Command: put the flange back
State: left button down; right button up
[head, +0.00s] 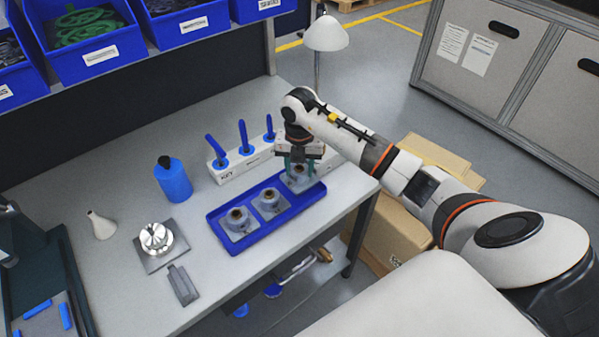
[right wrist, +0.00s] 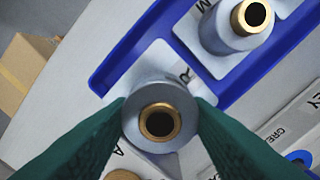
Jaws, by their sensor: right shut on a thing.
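My right gripper (head: 300,165) is shut on the flange, a grey round part with a brass-ringed bore (head: 299,178), at the right end of the blue tray (head: 219,238). In the right wrist view the two green fingers (right wrist: 160,118) press on both sides of the flange (right wrist: 160,84), whose bore faces the camera. I cannot tell if it rests on the tray or hangs just above. Two similar grey parts with brass bores, one in the middle (head: 269,201) and one at the left (head: 239,220), sit in the tray. My left gripper is not in view.
A white block with blue-handled keys (head: 243,160) stands behind the tray. A blue bottle (head: 174,181), a white flask (head: 101,226), a silver stepped part on a plate (head: 155,238) and a grey block (head: 182,286) stand to the left. Blue bins (head: 95,40) hang above.

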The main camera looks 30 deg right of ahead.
aim_at(300, 168)
notch_tip(300, 168, down, 2)
jog(key=shift+f, duration=0.4)
jog(key=shift+f, duration=0.1)
jog(key=o, duration=1.3)
jog(key=shift+s, duration=0.1)
jog(key=shift+c, duration=0.2)
